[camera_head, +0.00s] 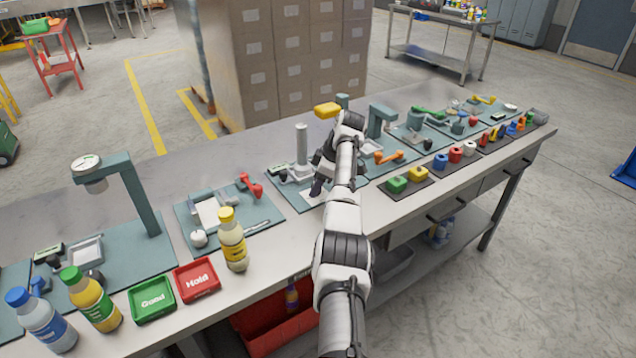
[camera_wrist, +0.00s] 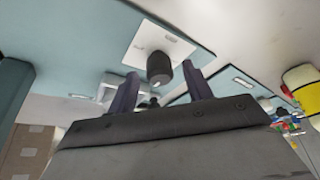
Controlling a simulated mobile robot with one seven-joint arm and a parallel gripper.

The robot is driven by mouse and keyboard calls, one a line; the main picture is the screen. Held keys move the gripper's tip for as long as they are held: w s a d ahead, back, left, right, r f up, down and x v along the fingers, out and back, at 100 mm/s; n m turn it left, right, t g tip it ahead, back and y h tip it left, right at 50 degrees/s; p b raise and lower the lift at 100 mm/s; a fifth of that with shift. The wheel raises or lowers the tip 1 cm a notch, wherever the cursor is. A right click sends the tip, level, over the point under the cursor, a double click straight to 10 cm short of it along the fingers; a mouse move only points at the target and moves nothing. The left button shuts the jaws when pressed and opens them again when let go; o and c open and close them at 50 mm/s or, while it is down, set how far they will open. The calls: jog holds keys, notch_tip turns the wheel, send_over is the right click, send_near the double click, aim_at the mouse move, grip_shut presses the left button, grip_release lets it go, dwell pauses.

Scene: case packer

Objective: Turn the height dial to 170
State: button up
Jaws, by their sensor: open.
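The height dial appears to be the dark round knob (camera_wrist: 159,68) on a white plate (camera_wrist: 178,45) in the wrist view. The small marking on the plate is too small to read. My gripper (camera_wrist: 160,74) is open, with one dark finger on either side of the knob in the picture; I see gaps and cannot tell how deep the fingers reach. In the head view my gripper (camera_head: 318,187) is low over a teal mat, beside an upright white post (camera_head: 302,145). The white plate (camera_head: 312,197) shows partly there, and the knob is hidden behind my gripper.
A red lever (camera_head: 250,186) stands on the mat to the left. A yellow bottle (camera_head: 232,240) stands near the front edge, beside the red Hold tray (camera_head: 196,281). A yellow block (camera_head: 327,110) shows behind my arm, and colored blocks (camera_head: 396,184) lie to the right.

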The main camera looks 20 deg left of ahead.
jog(key=shift+d, duration=0.1)
jog(key=b+v, duration=0.3)
jog(key=v, duration=1)
jog(key=shift+r, duration=0.4)
